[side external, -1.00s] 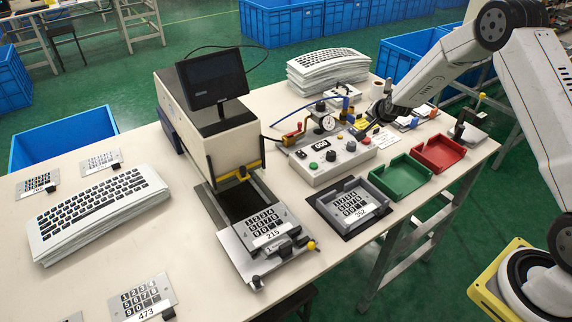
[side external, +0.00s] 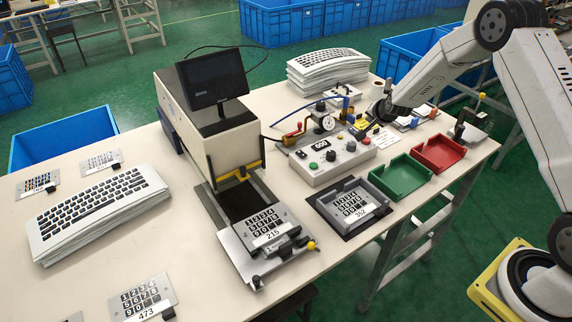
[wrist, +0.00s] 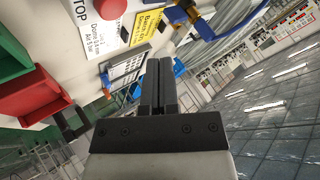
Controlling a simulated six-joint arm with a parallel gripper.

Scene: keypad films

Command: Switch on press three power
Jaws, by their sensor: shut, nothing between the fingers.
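My gripper (wrist: 160,62) is shut and empty in the wrist view. In the side view my arm's end is behind the control box, by the gauge and valve, with its fingertips hard to make out. The white control box (side external: 320,178) has a small display (side external: 321,144), a green button (side external: 313,166), a dark knob (side external: 331,156) and a red button (side external: 351,146). A red button (wrist: 110,8) beside a STOP label shows in the wrist view. The press (side external: 212,128) with a dark monitor (side external: 211,78) stands left of the box. No label naming press three is readable.
A gauge (side external: 327,124) and red-handled valve stand behind the box. A green tray (side external: 404,176), a red tray (side external: 438,153) and a grey fixture (side external: 377,204) holding keypad film 352 line the front. Keypad film 215 (side external: 263,226) lies at the press. Keyboard film stacks lie left and behind.

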